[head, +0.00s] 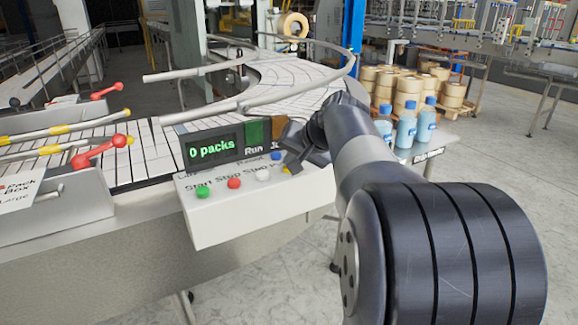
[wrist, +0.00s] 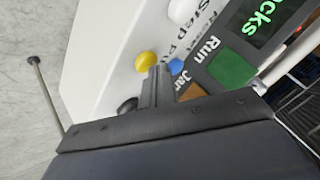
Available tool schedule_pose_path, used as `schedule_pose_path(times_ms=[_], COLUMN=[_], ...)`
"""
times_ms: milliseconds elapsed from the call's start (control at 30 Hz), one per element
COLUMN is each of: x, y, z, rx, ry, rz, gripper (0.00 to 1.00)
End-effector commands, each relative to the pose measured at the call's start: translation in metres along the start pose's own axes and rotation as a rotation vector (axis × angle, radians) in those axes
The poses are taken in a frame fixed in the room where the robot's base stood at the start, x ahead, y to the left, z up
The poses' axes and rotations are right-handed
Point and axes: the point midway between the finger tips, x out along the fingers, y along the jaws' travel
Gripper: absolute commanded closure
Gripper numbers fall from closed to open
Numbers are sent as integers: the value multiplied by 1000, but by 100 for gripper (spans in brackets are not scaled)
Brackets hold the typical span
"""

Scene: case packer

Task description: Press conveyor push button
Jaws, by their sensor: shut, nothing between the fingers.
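A white control panel (head: 250,208) carries a row of push buttons: green (head: 201,190), red (head: 233,183) and white (head: 263,174), labelled Start, Stop and Step. A blue button (head: 276,155) sits higher, near the word Reset. In the wrist view a yellow button (wrist: 146,61) follows the white button (wrist: 181,10); its label starts with "P" and is partly hidden by my gripper. My gripper (wrist: 159,72) is shut and empty, its tips beside the yellow and blue (wrist: 176,66) buttons. I cannot tell whether it touches either. A dark round button (wrist: 128,106) is partly hidden.
The panel display (head: 212,148) reads "0 packs", with a green Run lamp (wrist: 232,69) and a brown Jam lamp (wrist: 190,92). Red-knobbed levers (head: 100,150) stand left by the conveyor (head: 150,140). Blue bottles (head: 405,130) stand right, behind my arm.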

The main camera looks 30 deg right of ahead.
Motion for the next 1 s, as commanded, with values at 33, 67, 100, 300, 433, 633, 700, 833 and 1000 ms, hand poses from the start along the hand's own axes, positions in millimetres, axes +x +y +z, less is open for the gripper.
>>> schedule_pose_path(times_ms=[33, 67, 100, 300, 433, 633, 700, 833, 1000], x=[1, 1, 1, 1, -2, -10, -12, -12, -12], y=[1, 1, 1, 1, -1, -7, -9, -9, -9], z=[1, 1, 1, 1, -1, -7, -9, -9, -9], rx=[0, 0, 0, 1, 1, 0, 0, 0, 0], ry=[-2, -2, -2, -3, -3, -2, -2, -2, -1], rz=[1, 1, 1, 1, 1, 1, 1, 1, 0], gripper=[100, 100, 100, 100, 100, 100, 100, 100, 100])
